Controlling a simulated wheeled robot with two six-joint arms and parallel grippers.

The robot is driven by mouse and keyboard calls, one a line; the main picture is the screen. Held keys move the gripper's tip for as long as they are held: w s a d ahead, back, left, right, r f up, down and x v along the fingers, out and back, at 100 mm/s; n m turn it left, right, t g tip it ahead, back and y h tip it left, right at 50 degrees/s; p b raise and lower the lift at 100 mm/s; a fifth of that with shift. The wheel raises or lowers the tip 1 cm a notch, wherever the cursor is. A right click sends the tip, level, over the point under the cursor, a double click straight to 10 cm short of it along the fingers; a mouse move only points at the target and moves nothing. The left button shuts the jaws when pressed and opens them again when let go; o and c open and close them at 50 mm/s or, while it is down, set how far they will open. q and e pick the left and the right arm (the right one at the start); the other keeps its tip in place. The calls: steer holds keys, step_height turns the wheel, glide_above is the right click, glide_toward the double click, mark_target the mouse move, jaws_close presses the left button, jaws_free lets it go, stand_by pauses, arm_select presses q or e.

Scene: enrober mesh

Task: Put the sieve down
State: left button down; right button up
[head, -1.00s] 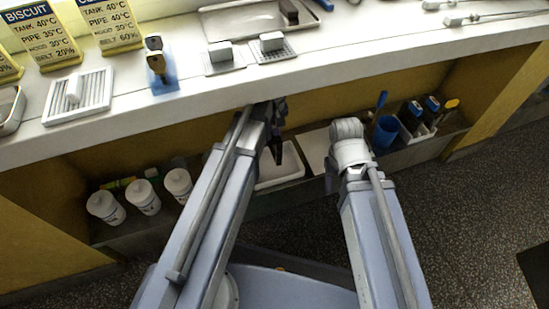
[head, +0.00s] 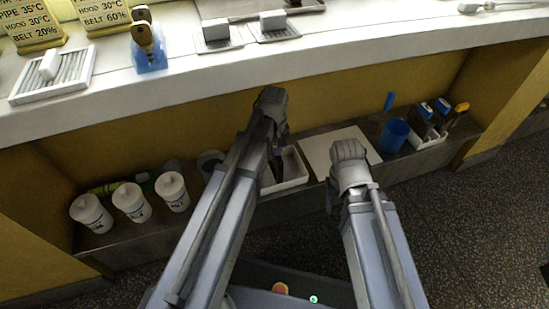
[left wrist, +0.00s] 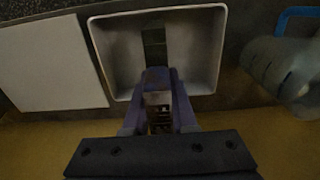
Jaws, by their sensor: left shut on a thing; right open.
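My left gripper (head: 276,165) points down over the white tray (head: 299,176) on the low shelf. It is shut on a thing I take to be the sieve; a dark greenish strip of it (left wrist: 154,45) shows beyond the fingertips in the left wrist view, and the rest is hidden. The left wrist view also shows the left gripper (left wrist: 158,100) over the tray (left wrist: 212,50). I cannot tell whether the strip touches the tray floor. My right gripper (head: 347,150) is open and empty in front of the white board, its fingers mostly hidden.
The white board (head: 322,147) lies right of the tray. A blue cup (head: 393,136) and a caddy of bottles (head: 428,137) stand further right. Several white tubs (head: 131,202) and a grey round thing (head: 210,163) are to the left. The counter edge (head: 330,62) overhangs the shelf.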

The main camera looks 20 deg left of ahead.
mark_target(274, 142)
arm_select(q)
steer(key=shift+f, duration=0.2)
steer(key=shift+f, duration=0.25)
steer(key=c, duration=0.7)
jaws_free()
steer(key=shift+r, duration=0.1)
step_height(274, 142, up, 8)
steer(key=p, duration=0.7)
steer(key=shift+p, duration=0.4)
